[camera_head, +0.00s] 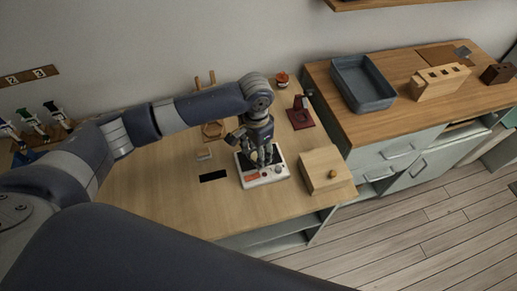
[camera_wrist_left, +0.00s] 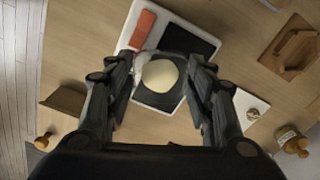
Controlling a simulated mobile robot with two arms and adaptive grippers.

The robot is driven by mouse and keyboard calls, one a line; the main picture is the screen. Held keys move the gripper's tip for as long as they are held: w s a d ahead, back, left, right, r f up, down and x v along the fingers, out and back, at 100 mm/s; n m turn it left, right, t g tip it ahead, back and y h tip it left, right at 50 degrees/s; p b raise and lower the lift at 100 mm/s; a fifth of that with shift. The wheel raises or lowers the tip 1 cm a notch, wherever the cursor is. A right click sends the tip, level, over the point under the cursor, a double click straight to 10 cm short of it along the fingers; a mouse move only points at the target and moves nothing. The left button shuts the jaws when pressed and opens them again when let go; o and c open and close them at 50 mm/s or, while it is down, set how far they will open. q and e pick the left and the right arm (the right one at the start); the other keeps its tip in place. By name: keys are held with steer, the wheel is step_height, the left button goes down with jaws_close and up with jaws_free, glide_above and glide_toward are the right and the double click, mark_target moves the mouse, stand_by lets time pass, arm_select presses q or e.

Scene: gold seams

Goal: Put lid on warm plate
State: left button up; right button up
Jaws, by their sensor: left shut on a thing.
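The warm plate (camera_head: 270,181) is a white, flat device with dark panels and an orange-red part, lying on the wooden counter. It also shows in the left wrist view (camera_wrist_left: 178,19). My left gripper (camera_head: 266,160) points down over its dark panels; its fingers (camera_wrist_left: 161,80) show in the left wrist view. The gripper is shut on a rounded, cream-coloured thing, seemingly the lid (camera_wrist_left: 160,76), in front of a dark panel. The fingers hide part of the plate. I cannot tell whether the lid touches the plate. My right gripper is not in view.
A wooden box with a round knob (camera_head: 322,168) stands close right of the plate. A dark red stand (camera_head: 300,113) and a small jar (camera_head: 282,79) are behind it. A grey-blue bin (camera_head: 362,84) sits on the right counter.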

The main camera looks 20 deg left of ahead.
arm_select(q)
steer(key=shift+w+a+f, duration=0.15)
steer(key=shift+w, duration=1.1)
step_height(320, 180, down, 3)
steer(key=shift+f+p, duration=0.15)
steer(key=shift+p, duration=0.5)
steer(key=shift+f, duration=0.2)
steer(key=o, duration=0.7)
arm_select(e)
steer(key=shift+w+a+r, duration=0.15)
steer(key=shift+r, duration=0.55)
arm_select(q)
steer(key=shift+r, duration=0.1)
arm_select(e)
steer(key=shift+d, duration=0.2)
arm_select(q)
steer(key=shift+r, duration=0.3)
step_height(320, 180, up, 12)
steer(key=b, duration=0.2)
steer(key=shift+f, duration=0.25)
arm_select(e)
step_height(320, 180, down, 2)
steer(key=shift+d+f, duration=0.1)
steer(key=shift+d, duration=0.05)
